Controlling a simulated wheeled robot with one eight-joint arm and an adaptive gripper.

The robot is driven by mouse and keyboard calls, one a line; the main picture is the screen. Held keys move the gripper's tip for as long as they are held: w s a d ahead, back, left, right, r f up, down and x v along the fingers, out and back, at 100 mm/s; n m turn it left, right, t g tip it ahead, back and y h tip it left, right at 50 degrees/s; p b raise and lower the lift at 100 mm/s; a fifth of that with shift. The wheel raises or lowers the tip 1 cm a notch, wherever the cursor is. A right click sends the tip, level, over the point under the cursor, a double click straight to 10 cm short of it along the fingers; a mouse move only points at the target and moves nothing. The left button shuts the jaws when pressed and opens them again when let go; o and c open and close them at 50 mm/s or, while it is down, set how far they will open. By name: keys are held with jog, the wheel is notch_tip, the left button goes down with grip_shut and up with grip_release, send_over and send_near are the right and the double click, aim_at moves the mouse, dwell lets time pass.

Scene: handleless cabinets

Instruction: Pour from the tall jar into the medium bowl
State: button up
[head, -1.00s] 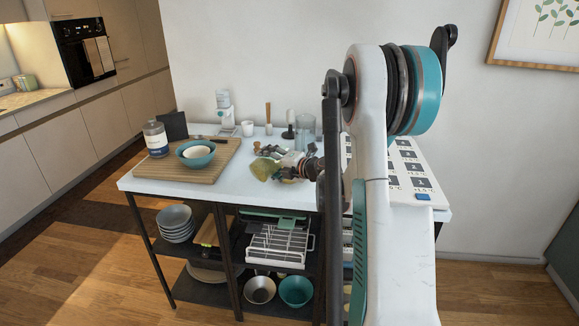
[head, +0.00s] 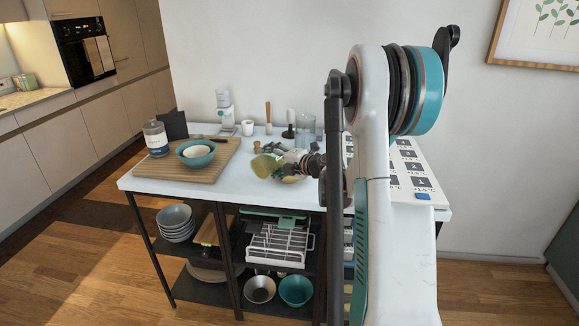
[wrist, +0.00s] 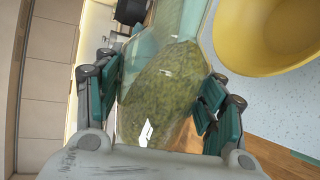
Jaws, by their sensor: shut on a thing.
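The tall jar (head: 265,166) is clear, with yellow-green grains inside. My gripper (head: 293,158) is shut on it above the table, and the jar lies tilted over, its far end pointing left. In the wrist view the jar (wrist: 165,75) sits between the two teal finger pads of my gripper (wrist: 160,98). A yellow bowl (wrist: 265,35) is beside the jar there; in the head view it (head: 291,179) is mostly hidden below my gripper. A teal bowl (head: 196,161) with a smaller white bowl (head: 197,151) in it sits on the wooden board. I cannot tell which bowl is the medium one.
A labelled bottle (head: 156,139) stands on the wooden board (head: 190,174) at left. A cup (head: 248,128), a pestle-like stick (head: 268,117) and a glass cylinder (head: 305,130) stand along the back. The table's front left (head: 240,185) is clear.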

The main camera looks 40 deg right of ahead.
jog(key=shift+m, duration=0.4)
dwell(0.4)
jog(key=shift+d+r+m+y, duration=0.25)
jog(key=shift+r+m+y, duration=0.15)
jog(key=shift+r+m, duration=0.2)
dwell(0.8)
jog(key=shift+w+d+f+m+y+b, duration=0.1)
jog(key=shift+d+f+m+y+b, duration=0.2)
jog(key=shift+m, duration=0.4)
dwell(2.1)
jog(key=shift+d+r+m, duration=0.15)
jog(key=shift+r+m, duration=0.15)
jog(key=shift+r, duration=0.05)
dwell(1.6)
jog(key=shift+f, duration=0.15)
jog(key=shift+a+n+p, duration=0.3)
jog(key=shift+a+n, duration=0.15)
jog(key=shift+n, duration=0.25)
jog(key=shift+a+f+n+h, duration=0.4)
jog(key=shift+f+n+h, duration=0.15)
jog(key=shift+n, duration=0.55)
jog(key=shift+d, duration=0.15)
jog(key=shift+r+n, duration=0.1)
jog(key=shift+n, duration=0.2)
